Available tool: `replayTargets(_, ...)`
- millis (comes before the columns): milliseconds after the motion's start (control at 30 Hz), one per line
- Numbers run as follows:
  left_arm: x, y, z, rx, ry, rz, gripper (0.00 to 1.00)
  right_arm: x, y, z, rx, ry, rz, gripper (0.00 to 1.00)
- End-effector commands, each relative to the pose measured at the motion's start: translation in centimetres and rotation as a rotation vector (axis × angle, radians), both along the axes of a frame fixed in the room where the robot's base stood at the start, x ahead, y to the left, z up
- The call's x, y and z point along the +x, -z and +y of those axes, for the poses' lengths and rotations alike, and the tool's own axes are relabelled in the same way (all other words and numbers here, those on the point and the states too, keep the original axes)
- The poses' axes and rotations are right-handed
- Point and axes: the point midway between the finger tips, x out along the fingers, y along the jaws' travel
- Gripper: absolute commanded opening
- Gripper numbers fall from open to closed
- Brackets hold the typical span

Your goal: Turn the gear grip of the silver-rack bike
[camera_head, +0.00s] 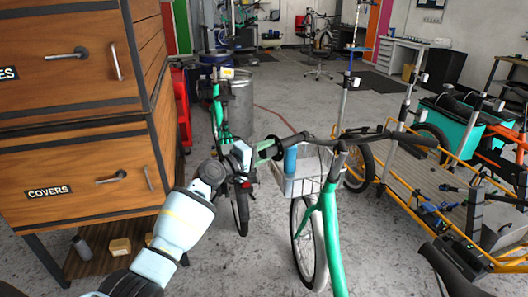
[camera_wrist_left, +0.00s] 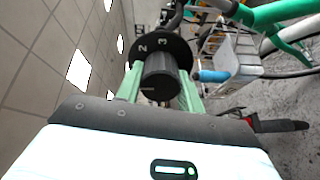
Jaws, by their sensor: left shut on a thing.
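The green bike (camera_head: 331,240) stands in front of me, with a silver wire rack (camera_head: 318,186) at its front. Its dark handlebar (camera_head: 375,137) runs across the middle of the head view. The black gear grip (camera_wrist_left: 160,84) sits on its left end, with a round dial (camera_wrist_left: 160,46) marked 2 and 3 behind it. My left gripper (camera_head: 265,151) has its pale green fingers on both sides of the grip, shut on it. In the head view the gripper partly hides the grip. My right gripper is not in view.
A light blue cylinder (camera_head: 290,160) stands at the rack's left side. A wooden drawer cabinet (camera_head: 75,150) is close on the left. Another green bike (camera_head: 217,110) and a grey bin (camera_head: 240,100) stand behind. A yellow-orange cargo bike frame (camera_head: 395,203) fills the right.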

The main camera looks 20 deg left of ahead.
Motion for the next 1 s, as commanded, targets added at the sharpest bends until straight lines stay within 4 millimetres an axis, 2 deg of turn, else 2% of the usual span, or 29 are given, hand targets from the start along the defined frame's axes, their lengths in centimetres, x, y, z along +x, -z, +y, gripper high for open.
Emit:
replayTargets(233, 0.0, 0.1, 0.0, -0.004, 0.0, 0.002, 0.15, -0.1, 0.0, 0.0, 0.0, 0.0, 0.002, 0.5)
replayTargets(267, 0.0, 0.1, 0.0, -0.004, 0.0, 0.002, 0.41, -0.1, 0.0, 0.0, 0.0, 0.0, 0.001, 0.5)
replayTargets(400, 0.0, 0.0, 0.0, -0.003, 0.0, 0.001, 0.59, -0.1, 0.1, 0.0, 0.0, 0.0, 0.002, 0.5)
replayTargets(767, -0.4, 0.0, 0.2, -0.001, -0.001, 0.0, 0.59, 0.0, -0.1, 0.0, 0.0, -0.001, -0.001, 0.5)
replayTargets(1000, -3.0, -0.3, 1.7, 0.0, -0.003, -0.003, 0.59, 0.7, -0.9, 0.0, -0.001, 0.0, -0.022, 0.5)
